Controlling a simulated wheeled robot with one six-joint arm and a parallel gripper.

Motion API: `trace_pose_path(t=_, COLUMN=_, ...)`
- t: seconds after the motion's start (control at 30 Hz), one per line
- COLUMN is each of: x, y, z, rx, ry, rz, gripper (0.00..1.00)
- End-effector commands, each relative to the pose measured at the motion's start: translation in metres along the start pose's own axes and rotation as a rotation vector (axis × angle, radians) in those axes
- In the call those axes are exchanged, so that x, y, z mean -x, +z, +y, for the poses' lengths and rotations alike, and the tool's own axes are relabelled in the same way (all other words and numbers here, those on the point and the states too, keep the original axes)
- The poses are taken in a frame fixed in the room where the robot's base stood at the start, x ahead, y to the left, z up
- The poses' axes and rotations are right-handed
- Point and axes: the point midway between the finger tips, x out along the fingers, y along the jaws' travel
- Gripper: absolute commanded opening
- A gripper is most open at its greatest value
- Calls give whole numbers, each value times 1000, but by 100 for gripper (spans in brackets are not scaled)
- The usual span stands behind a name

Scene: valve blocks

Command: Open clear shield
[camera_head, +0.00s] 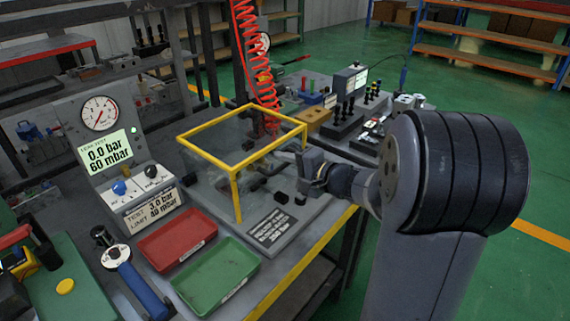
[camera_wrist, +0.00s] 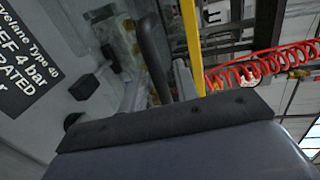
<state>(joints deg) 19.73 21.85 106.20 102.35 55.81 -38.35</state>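The clear shield (camera_head: 236,195) is a transparent box with a yellow frame, standing over the test station on the bench in the head view. Its frame looks closed over the fixture inside. My gripper (camera_head: 303,168) is at the right side of the shield, close to the frame; I cannot tell whether it touches. In the wrist view a yellow frame bar (camera_wrist: 192,45) runs down the upper middle, and a dark rod (camera_wrist: 153,55) stands left of it. My gripper's grey body fills the bottom there. Its fingertips and any grip are not clear.
A red tray (camera_head: 177,239) and a green tray (camera_head: 217,277) lie in front of the shield. A gauge panel (camera_head: 105,150) stands to the left. A red coiled hose (camera_head: 255,60) hangs behind the shield. A second bench with tools is at the back right.

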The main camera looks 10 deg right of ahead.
Motion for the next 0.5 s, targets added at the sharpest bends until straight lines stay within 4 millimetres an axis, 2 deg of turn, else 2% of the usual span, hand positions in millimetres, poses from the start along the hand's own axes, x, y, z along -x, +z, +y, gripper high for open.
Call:
trace_pose_path(t=0.3, x=-3, y=0, z=0, rx=0, ry=0, rz=0, gripper=29)
trace_pose_path(t=0.5, x=-3, y=0, z=0, rx=0, ry=0, rz=0, gripper=13)
